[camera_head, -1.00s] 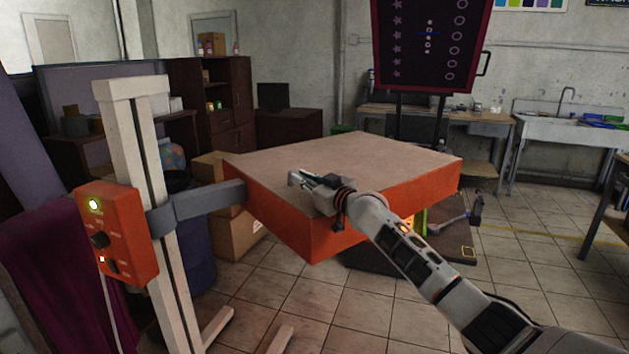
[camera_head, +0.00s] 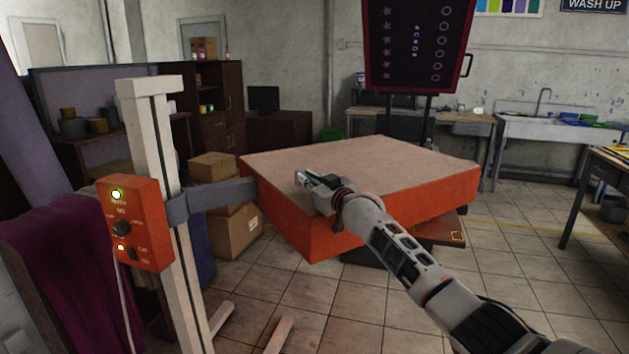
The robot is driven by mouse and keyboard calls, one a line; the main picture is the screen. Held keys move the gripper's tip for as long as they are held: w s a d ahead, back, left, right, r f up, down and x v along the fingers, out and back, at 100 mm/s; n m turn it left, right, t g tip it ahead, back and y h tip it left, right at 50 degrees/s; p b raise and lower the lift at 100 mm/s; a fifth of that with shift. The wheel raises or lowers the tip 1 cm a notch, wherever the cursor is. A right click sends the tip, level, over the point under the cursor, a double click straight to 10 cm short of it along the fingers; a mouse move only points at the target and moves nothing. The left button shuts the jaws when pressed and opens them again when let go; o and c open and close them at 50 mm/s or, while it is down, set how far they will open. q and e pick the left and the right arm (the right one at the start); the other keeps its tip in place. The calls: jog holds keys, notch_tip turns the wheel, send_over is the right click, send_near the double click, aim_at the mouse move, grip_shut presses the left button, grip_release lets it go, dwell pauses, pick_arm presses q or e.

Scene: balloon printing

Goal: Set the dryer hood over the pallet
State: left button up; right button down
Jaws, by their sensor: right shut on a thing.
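The dryer hood (camera_head: 370,160) is a wide orange box with a beige top, carried by a grey bracket (camera_head: 222,193) on a pale upright stand (camera_head: 160,130). My right gripper (camera_head: 307,181) is at the hood's near edge, shut on the hood, though the exact grip is partly hidden by the gripper itself. The hood hangs level over a dark brown board that looks like the pallet (camera_head: 442,233). My left gripper is out of view.
An orange control box (camera_head: 135,223) with lit lamps is on the stand. The stand's feet (camera_head: 280,335) reach along the tiled floor. Cardboard boxes (camera_head: 235,230) stand behind the bracket. A dark printed panel (camera_head: 417,45) rises behind the hood.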

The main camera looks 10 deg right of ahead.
jog(key=shift+s+a+f, duration=0.2)
jog(key=shift+a+f, duration=0.05)
jog(key=shift+f, duration=0.1)
jog(key=c, duration=2.3)
grip_release()
jog(key=shift+c, duration=0.2)
jog(key=shift+o, duration=1.3)
jog(key=shift+s+r, duration=0.15)
jog(key=shift+s, duration=0.05)
jog(key=shift+s+d+r, duration=0.1)
jog(key=shift+r, duration=0.05)
jog(key=shift+d, duration=0.1)
jog(key=shift+v, duration=5.85)
